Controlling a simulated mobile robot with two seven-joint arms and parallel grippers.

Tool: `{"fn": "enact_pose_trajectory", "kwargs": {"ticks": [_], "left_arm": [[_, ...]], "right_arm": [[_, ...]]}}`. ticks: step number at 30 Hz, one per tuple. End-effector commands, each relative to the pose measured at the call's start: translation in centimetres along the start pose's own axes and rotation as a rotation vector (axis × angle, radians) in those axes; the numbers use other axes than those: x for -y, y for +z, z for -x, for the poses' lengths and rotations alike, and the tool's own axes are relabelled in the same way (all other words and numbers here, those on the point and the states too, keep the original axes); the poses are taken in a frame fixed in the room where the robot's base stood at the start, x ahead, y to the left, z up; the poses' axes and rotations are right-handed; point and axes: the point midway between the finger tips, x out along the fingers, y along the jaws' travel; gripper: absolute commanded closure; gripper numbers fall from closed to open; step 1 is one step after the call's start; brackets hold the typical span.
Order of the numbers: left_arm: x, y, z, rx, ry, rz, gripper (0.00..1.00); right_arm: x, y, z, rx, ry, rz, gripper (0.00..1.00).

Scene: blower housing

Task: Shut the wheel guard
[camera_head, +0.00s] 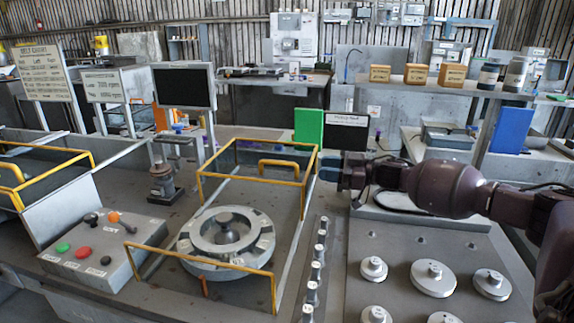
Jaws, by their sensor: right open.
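The wheel guard (250,178) is a yellow-edged frame with a yellow handle (279,163), standing at the back end of the wheel bay. The grey wheel (226,238) sits uncovered in front of it, with a round hub in its middle. A lower yellow rail (200,257) crosses in front of the wheel. My right gripper (327,173) is open beside the guard's right edge, to the right of the handle. I cannot tell whether it touches the frame. My left gripper is not in view.
A button box (104,250) with green, red and orange controls stands left of the wheel. A row of pegs (316,262) and a plate with several round knobs (433,277) lie to the right. A dark screen (184,87) and a green block (309,127) stand behind.

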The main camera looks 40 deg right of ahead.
Motion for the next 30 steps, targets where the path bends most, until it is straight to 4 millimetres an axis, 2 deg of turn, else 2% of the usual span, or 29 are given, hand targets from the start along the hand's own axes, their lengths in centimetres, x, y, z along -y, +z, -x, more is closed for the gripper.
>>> {"fn": "enact_pose_trajectory", "kwargs": {"ticks": [9,19,24,30], "left_arm": [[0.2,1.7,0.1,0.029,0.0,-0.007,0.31],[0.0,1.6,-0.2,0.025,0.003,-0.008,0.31],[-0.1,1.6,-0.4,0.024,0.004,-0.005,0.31],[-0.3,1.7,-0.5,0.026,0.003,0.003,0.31]], "right_arm": [[0.0,0.0,-3.8,-0.002,-0.002,0.0,0.6],[0.0,0.0,-8.3,-0.002,-0.002,0.0,0.6],[0.0,0.1,-9.8,0.0,0.0,0.0,0.6],[0.0,-0.1,-10.5,-0.001,0.0,0.0,0.6]]}}
